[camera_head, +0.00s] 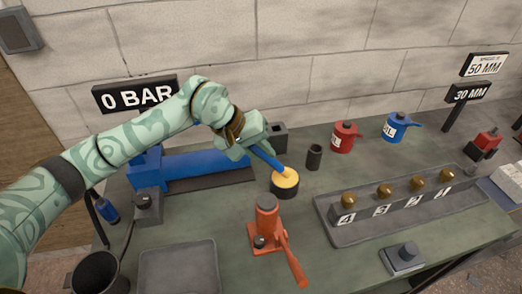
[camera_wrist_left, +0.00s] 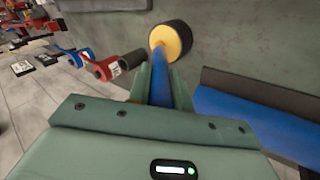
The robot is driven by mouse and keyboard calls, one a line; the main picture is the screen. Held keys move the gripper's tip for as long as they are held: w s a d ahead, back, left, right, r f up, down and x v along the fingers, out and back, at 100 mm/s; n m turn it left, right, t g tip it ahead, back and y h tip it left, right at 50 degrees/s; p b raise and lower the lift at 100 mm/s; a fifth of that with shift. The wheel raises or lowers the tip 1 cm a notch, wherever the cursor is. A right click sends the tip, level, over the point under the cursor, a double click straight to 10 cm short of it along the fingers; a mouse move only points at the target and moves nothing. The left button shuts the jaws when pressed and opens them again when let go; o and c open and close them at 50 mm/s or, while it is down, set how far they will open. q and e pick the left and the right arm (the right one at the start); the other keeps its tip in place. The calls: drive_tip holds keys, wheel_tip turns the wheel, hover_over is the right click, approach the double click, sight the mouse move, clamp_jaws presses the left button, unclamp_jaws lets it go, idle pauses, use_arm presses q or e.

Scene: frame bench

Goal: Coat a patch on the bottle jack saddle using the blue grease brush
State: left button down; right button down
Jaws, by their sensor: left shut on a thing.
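My left gripper (camera_head: 246,142) is shut on the blue grease brush (camera_head: 266,157), which tilts down to the right. The brush's lower end is at the yellow top of a round black pot (camera_head: 284,191); I cannot tell how deep it reaches. In the left wrist view the blue handle (camera_wrist_left: 162,88) sits between the fingers (camera_wrist_left: 163,82) and points at the yellow face of the pot (camera_wrist_left: 172,40). The orange bottle jack (camera_head: 267,226) stands upright in front of the pot, its saddle (camera_head: 267,202) on top uncovered. My right gripper is not in view.
A blue cylinder (camera_head: 205,167) lies behind left, and a dark cup (camera_head: 314,157) stands right of the pot. Red (camera_head: 344,137) and blue (camera_head: 395,127) cans stand at the back. A numbered tray (camera_head: 350,232) with brass knobs is at right. A grey tray (camera_head: 178,268) is front left.

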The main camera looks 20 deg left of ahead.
use_arm(q)
drive_tip(key=shift+r+p, duration=2.15)
drive_tip(key=shift+r, duration=1.35)
